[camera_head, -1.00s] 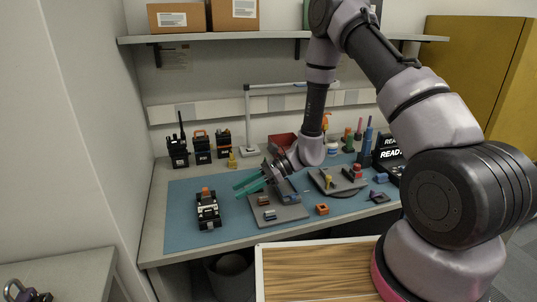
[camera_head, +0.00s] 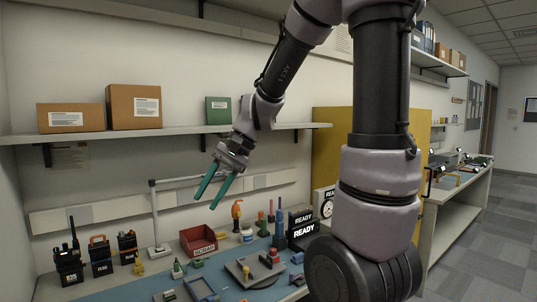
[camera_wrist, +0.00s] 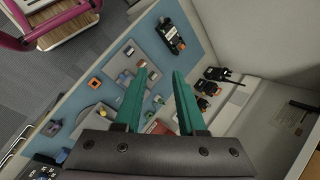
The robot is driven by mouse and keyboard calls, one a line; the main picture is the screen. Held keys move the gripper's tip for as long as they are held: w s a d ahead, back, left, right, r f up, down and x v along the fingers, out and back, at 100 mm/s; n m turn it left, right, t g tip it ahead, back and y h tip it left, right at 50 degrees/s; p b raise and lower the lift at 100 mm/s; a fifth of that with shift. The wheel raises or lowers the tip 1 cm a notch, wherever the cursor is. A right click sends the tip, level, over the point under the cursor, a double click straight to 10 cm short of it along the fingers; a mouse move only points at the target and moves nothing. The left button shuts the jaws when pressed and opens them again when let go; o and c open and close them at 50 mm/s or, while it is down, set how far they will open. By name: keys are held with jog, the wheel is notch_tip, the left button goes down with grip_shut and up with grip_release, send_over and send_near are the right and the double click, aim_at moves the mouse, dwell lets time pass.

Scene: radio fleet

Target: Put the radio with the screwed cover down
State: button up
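My gripper (camera_head: 210,190) is raised high over the workbench, with its two green fingers apart and nothing between them. The wrist view also shows the open fingers (camera_wrist: 158,92). Three dark radios stand upright at the back left of the bench: one with a tall antenna (camera_head: 67,264), one with an orange top (camera_head: 100,257) and one with an orange part (camera_head: 128,247). Another black radio with an orange part lies on the blue mat in the wrist view (camera_wrist: 171,37). I cannot tell which radio has the screwed cover.
A red scrap bin (camera_head: 198,241), a grey fixture plate (camera_head: 240,272) and several small tools stand on the bench. A lamp stand (camera_head: 154,220) rises behind. A shelf (camera_head: 290,127) with boxes runs near my gripper. READY displays (camera_head: 303,230) stand to the right.

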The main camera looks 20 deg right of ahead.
jog(key=s+d+r+n+t+h, duration=0.1)
jog(key=s+d+r+t+h, duration=0.3)
jog(key=s+d+r+t, duration=0.2)
jog(key=shift+s+d+r+n+t+h, duration=0.35)
jog(key=shift+s+d+r, duration=0.6)
jog(key=shift+d+r, duration=1.5)
jog(key=shift+o, duration=0.3)
jog(key=shift+d+f, duration=0.4)
